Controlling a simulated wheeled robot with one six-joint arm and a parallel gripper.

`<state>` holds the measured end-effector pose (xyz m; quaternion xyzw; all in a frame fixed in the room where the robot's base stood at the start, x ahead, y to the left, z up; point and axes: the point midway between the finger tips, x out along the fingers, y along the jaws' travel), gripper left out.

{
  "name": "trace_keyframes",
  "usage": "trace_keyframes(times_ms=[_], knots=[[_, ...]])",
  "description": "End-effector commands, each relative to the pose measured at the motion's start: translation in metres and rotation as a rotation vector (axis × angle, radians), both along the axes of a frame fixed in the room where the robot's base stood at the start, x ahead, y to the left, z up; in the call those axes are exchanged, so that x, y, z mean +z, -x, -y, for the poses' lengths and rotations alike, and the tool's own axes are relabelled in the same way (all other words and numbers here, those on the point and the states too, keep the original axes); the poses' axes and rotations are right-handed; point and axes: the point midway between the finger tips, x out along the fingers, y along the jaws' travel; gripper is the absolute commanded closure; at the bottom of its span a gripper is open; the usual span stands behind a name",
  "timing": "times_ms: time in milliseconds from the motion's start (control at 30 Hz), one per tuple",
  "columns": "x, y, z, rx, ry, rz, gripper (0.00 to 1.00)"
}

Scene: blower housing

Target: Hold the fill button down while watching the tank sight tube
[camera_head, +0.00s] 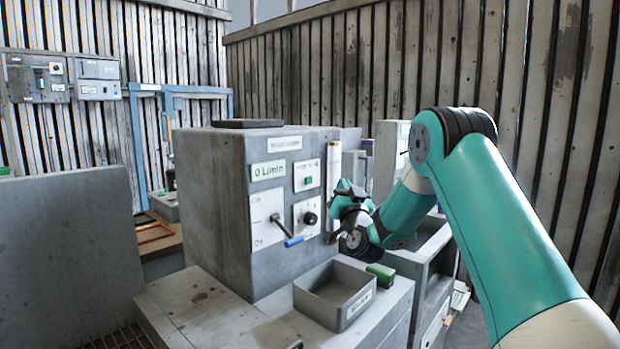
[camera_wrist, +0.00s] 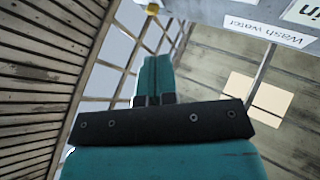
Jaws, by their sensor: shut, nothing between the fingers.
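A grey cabinet (camera_head: 215,190) stands in the middle of the head view. A small green button (camera_head: 308,180) sits on a white plate on its front; the plate's lettering is too small to read. A pale upright tube (camera_head: 333,165), which looks like the sight tube, runs along the cabinet's right front edge; I cannot make out a level in it. My gripper (camera_head: 346,190) is shut and empty, right of the button and apart from it, overlapping the tube's lower part in the picture. The closed fingers (camera_wrist: 154,78) show in the wrist view, pointing away from the button.
A display (camera_head: 268,170) reads "0 L/min". Below are a blue-handled lever (camera_head: 293,240) and a black knob (camera_head: 310,218). A grey open tray (camera_head: 335,293) and a green block (camera_head: 380,274) stand on the bench in front. A "Wash water" label (camera_wrist: 263,28) shows in the wrist view.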

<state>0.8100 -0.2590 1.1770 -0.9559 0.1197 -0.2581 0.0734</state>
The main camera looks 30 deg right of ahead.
Motion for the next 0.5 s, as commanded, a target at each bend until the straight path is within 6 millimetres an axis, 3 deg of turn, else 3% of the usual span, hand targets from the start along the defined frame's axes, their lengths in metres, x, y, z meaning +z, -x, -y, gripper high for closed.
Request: trace_keyframes(times_ms=[33,500], knots=[[0.007,-0.004,-0.002,0.001,0.000,-0.002,1.00],[0.008,-0.039,-0.015,0.002,-0.002,-0.001,1.00]])
